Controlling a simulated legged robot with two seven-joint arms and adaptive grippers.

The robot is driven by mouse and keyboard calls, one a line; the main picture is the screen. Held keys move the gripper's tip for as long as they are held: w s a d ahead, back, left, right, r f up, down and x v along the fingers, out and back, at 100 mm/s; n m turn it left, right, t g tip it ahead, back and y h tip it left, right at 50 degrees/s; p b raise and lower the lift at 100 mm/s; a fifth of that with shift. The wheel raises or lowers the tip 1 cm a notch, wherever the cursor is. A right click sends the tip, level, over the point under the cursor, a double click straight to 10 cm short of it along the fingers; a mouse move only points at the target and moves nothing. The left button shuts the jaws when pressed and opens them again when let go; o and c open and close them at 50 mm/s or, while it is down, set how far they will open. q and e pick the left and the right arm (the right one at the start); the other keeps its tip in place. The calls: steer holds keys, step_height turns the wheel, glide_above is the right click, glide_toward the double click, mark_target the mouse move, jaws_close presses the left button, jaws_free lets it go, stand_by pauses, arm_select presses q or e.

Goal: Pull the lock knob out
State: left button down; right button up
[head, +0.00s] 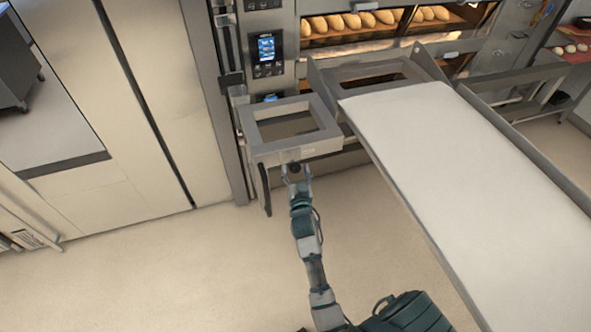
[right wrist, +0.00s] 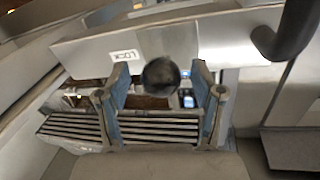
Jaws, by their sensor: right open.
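The lock knob (right wrist: 160,76) is a dark round knob on the front face of a grey metal frame (right wrist: 215,40), right of a white label reading LOCK (right wrist: 124,56). In the right wrist view it sits between the two fingers of my right gripper (right wrist: 162,92), which is open with a finger on each side. I see a gap beside the knob, so the fingers do not look closed on it. In the head view my right gripper (head: 296,172) reaches up to the front of the frame (head: 300,151), and the knob (head: 295,167) is a small dark spot there. My left gripper is not in view.
A long white loader belt (head: 470,180) slopes away at the right. Deck ovens with bread (head: 350,22) stand behind. The floor at the left is clear.

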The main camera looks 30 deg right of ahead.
steer(key=v, duration=1.1)
steer(key=shift+s, duration=0.15)
steer(key=s+a+f+n+g+y, duration=0.2)
steer(key=a+f, duration=0.1)
steer(key=f, duration=0.8)
steer(key=s+a+f+n+g+y, duration=0.2)
steer(key=a+f+y, duration=0.15)
steer(key=f, duration=0.75)
steer(key=s+a+f+n+g+y, duration=0.1)
steer(key=s+a+f+n+g, duration=0.2)
steer(key=f, duration=0.8)
steer(key=s+f+n+g, duration=0.1)
steer(key=s+f+g, duration=0.3)
steer(key=s+f, duration=0.6)
steer(key=s+d+f+n+g+y, duration=0.1)
steer(key=s+f+g, duration=0.3)
steer(key=s+f, duration=0.7)
steer(key=s, duration=0.5)
steer(key=shift+s+n, duration=0.3)
